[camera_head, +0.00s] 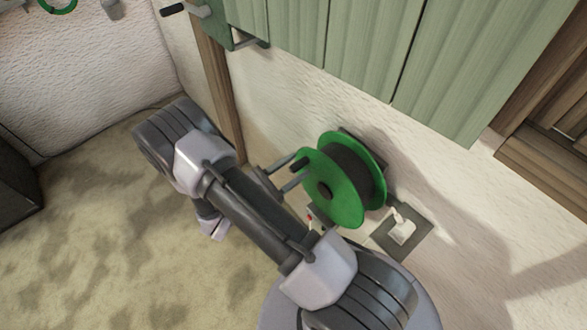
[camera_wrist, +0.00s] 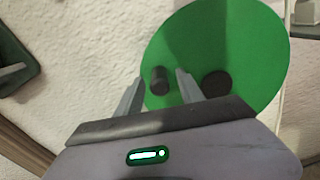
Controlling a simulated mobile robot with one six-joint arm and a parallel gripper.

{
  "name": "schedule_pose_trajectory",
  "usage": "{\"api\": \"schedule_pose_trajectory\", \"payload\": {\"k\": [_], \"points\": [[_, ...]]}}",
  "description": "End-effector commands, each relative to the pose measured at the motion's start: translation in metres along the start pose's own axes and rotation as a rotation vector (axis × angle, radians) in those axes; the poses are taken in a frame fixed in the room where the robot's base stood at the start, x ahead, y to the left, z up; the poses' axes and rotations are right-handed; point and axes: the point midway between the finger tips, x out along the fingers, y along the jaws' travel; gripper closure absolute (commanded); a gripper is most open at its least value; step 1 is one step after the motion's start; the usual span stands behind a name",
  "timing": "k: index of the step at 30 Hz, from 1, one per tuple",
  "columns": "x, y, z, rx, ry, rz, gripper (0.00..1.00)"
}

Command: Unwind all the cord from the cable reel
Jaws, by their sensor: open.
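The cable reel is mounted on the pale wall, with a green front disc (camera_head: 327,200) and dark cord (camera_head: 352,168) wound behind it. The disc also fills the upper right of the wrist view (camera_wrist: 225,45). A black crank knob (camera_head: 300,163) stands out from the disc and shows in the wrist view (camera_wrist: 159,82). My gripper (camera_head: 288,178) is open at the knob. In the wrist view its fingers (camera_wrist: 160,76) lie on either side of the knob, with gaps. I cannot tell how deep the knob sits between them. A dark hub (camera_wrist: 216,83) is right of the fingers.
A white fitting (camera_head: 402,229) on a dark plate is right of the reel. Green panels (camera_head: 345,45) hang above it. A wooden post (camera_head: 218,90) stands to the left. A dark box (camera_head: 15,185) is at the far left. Open floor (camera_head: 90,230) lies left of my arm.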

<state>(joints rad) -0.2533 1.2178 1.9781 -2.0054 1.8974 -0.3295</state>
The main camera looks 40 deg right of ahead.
Motion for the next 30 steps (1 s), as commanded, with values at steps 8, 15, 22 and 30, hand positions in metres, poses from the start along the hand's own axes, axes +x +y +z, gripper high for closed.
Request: {"api": "schedule_pose_trajectory", "payload": {"k": [8,15,22,30], "points": [[-0.0005,0.0,0.0002,0.0,0.0,0.0,0.82],[-0.0006,0.0,0.0001,0.0,0.0,0.0,1.0],[-0.0007,0.0,0.0,0.0,0.0,0.0,1.0],[-0.0007,-0.0001,-0.0001,0.0,0.0,0.0,1.0]]}}
